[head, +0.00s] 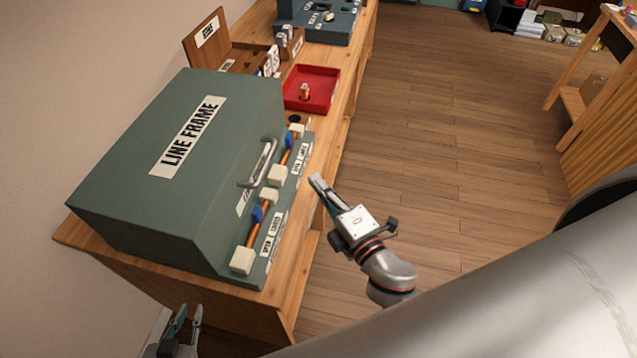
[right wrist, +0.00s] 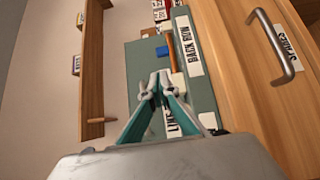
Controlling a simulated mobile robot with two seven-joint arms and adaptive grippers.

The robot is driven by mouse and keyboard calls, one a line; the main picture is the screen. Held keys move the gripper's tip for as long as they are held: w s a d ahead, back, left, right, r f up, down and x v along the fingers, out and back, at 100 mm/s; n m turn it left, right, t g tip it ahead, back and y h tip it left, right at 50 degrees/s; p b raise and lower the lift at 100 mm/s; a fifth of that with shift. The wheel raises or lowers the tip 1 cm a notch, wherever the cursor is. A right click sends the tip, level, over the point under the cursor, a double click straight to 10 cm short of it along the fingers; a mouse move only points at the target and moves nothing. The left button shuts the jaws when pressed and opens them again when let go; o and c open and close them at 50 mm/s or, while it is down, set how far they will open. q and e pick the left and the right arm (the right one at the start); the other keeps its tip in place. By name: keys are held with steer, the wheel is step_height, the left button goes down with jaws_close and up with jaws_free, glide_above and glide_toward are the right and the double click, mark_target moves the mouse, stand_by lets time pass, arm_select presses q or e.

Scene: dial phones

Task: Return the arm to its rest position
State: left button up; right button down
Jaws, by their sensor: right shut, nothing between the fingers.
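My right gripper (head: 316,182) is shut and empty in the head view, over the floor side of the bench's right edge, beside the line frame. Its fingertips also meet in the right wrist view (right wrist: 159,82), touching nothing that I can see. My left gripper (head: 190,312) is at the bottom left of the head view, in front of the bench; its two fingertips look apart with nothing between them. The green box labelled LINE FRAME (head: 185,150) stands on the bench, with a metal handle (head: 262,165) and cream blocks on orange cords along its right side.
The wooden bench (head: 310,240) runs along the left wall. A red tray (head: 325,75) holding a small copper-coloured piece, a wooden box (head: 210,45) and a grey-green unit (head: 335,30) stand farther back. Open wood floor (head: 450,130) lies to the right. The right wrist view shows a drawer handle (right wrist: 275,45).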

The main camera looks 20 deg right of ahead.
stand_by(0.4)
steer(key=s+d+f+m+g, duration=0.2)
steer(key=s+f+m+g, duration=0.1)
steer(key=s+f+m, duration=0.3)
steer(key=s+d+f+m+g, duration=0.2)
steer(key=s+f+m, duration=0.3)
steer(key=f+m, duration=0.4)
step_height(320, 180, down, 5)
steer(key=shift+s+r+m+g+h, duration=0.1)
steer(key=shift+s+m+g+h, duration=0.25)
steer(key=shift+g, duration=0.55)
